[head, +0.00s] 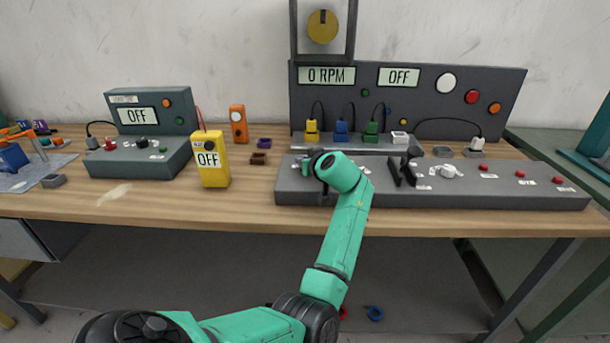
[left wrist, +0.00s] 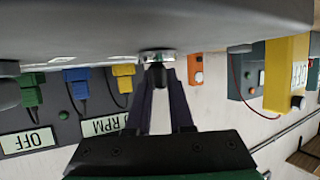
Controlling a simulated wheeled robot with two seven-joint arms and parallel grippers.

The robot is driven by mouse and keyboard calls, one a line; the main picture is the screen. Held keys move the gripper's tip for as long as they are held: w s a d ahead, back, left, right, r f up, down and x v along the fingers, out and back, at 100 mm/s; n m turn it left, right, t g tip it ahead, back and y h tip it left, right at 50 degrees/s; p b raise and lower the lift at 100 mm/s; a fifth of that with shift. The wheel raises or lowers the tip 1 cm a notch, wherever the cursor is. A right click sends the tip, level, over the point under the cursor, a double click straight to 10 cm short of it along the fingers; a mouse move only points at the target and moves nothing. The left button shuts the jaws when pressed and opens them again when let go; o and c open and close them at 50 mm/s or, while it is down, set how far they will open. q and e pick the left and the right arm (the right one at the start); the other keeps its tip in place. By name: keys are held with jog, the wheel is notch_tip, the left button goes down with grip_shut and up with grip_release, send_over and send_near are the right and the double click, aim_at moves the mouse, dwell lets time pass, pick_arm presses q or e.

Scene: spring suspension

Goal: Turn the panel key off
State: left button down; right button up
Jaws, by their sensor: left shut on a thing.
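The sloped grey control panel (head: 460,192) lies along the front of the bench. My left arm reaches up to its left end, and my left gripper (head: 316,160) is there, mostly hidden behind my own wrist. In the left wrist view, which looks upside down, my left gripper (left wrist: 160,88) has its two dark fingers closed around the dark key (left wrist: 157,73). The key sits at a shiny metal collar (left wrist: 158,56) on the panel. Its turn angle cannot be told. The display behind reads OFF (head: 398,76), beside one reading 0 RPM (head: 327,75). My right gripper is not in view.
Yellow, blue and green plugs (head: 341,130) with cables stand behind the panel. Black upright parts (head: 402,171) and a white knob (head: 447,171) are on the panel to the right. A yellow meter (head: 211,159) reading OFF stands to the left. The bench front left of the panel is mostly clear.

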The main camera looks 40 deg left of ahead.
pick_arm(q)
jog(key=shift+n+g+y+b, duration=0.4)
jog(key=shift+n+g+b, duration=0.3)
jog(key=shift+g, duration=0.1)
jog(key=shift+s, duration=0.1)
jog(key=c, duration=0.8)
grip_release()
jog(key=b+v, duration=0.1)
jog(key=v, duration=1.3)
jog(key=shift+d+b, duration=0.2)
jog(key=shift+b, duration=0.2)
jog(key=shift+r, duration=0.1)
